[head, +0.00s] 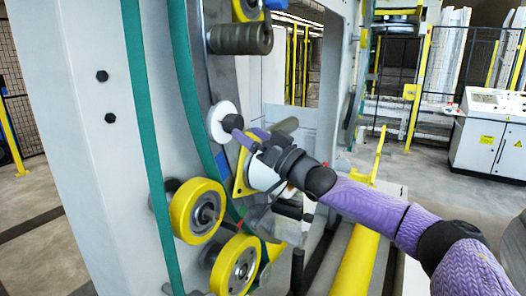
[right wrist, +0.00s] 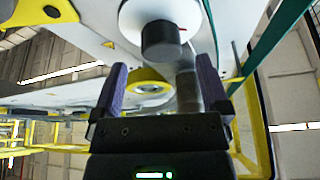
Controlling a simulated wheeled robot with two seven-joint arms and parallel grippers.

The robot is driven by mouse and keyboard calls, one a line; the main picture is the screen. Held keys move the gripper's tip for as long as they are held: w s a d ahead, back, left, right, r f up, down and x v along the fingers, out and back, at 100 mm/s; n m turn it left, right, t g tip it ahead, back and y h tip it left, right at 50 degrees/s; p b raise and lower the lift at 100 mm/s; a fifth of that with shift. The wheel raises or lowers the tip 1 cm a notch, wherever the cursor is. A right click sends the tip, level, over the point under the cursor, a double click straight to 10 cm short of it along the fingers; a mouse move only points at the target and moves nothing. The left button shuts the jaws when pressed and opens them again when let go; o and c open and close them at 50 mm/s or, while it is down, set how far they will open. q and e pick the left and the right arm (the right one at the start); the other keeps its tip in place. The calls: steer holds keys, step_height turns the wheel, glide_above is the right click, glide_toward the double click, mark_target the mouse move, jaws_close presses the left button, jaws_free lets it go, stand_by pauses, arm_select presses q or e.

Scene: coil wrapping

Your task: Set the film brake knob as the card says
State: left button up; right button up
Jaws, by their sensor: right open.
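The film brake knob (head: 232,122) is a short dark cylinder on a white round disc (head: 216,124) on the machine frame. In the right wrist view the knob (right wrist: 160,40) stands out from its white disc (right wrist: 131,20), with a small red mark at the disc's right. My right gripper (head: 250,137) has purple fingers and is just in front of the knob. In the right wrist view the open fingers (right wrist: 162,74) are apart, with the knob just beyond their tips and roughly centred between them. No readable card shows. My left gripper is not in view.
Yellow wheels (head: 198,211) and (head: 236,266) sit below the knob. Green bands (head: 146,130) run down the pale frame. A grey roller (head: 240,39) is above. A white control cabinet (head: 489,133) stands at the far right, with open floor before it.

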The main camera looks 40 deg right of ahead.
steer(key=shift+b+v, duration=1.35)
steer(key=shift+v, duration=1.55)
steer(key=shift+a, duration=0.1)
